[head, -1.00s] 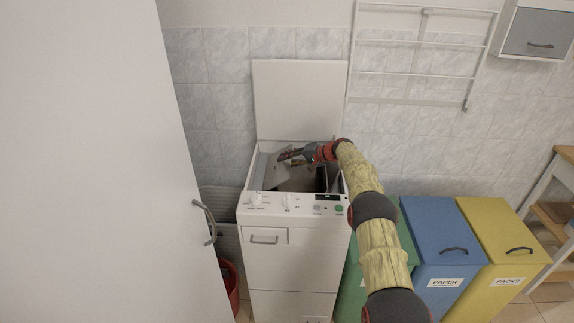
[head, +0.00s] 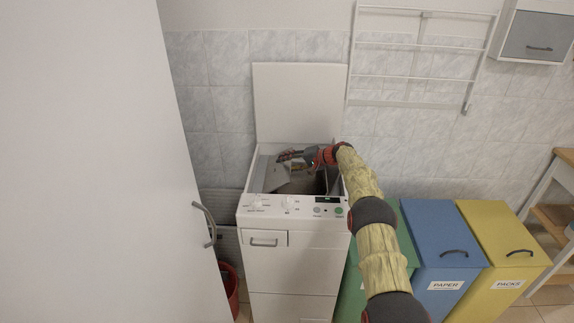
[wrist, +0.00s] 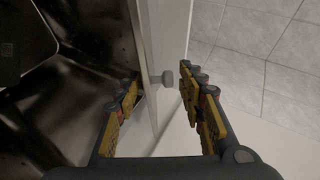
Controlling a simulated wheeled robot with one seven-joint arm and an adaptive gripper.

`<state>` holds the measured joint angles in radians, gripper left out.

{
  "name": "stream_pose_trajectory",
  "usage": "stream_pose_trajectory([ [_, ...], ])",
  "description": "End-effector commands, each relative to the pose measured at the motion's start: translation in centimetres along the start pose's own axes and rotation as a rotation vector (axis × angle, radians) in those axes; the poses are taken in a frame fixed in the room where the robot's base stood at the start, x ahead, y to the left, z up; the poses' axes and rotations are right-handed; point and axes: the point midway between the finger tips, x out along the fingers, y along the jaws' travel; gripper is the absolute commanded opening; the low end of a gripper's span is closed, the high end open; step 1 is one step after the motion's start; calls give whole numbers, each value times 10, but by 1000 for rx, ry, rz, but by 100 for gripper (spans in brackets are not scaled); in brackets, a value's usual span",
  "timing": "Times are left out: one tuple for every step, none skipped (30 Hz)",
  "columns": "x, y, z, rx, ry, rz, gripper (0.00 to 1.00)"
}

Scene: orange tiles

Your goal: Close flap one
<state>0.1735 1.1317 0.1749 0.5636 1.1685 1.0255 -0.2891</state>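The white top-loading washing machine (head: 292,262) has its outer lid (head: 298,102) raised against the wall. A light grey flap (head: 268,172) stands tilted up at the left of the top opening. My gripper (head: 282,156) reaches into the opening from the right, with its fingertips at the flap's upper part. In the wrist view, my gripper (wrist: 158,92) has its yellow-padded fingers apart. A thin grey panel (wrist: 149,55), seemingly the flap, runs between them with a small grey knob. Gaps show beside the fingers; contact is unclear.
The dark metal drum (wrist: 75,85) fills the wrist view's left. A tall white door (head: 95,160) stands left of the machine. Blue (head: 437,240) and yellow (head: 500,240) bins, and a partly hidden green one, stand right. A drying rack (head: 420,75) hangs above.

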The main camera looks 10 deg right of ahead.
Motion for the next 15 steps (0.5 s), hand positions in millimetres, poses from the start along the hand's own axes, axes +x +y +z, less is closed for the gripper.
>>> stream_pose_trajectory([
  [0, 0, 0, 0, 0, 0, 39],
  [-1, 0, 0, 0, 1, 0, 39],
  [-2, 0, 0, 0, 1, 0, 39],
  [-3, 0, -1, 0, 1, 0, 39],
  [-5, 0, -1, -1, 1, 0, 39],
  [-8, -1, -1, 0, 2, 0, 39],
  [-11, -1, -1, 0, 2, 0, 39],
  [-14, -1, -2, 1, 2, 0, 39],
  [-20, -1, -2, 1, 3, 0, 39],
  [-24, -1, -2, 0, 4, 0, 39],
  [-29, 0, -2, 1, 3, 0, 39],
  [-36, -1, -1, 0, 3, 0, 39],
  [-42, -1, -2, 1, 3, 0, 39],
  [-49, -1, -2, 1, 3, 0, 39],
  [-57, 0, -2, 1, 3, 0, 39],
])
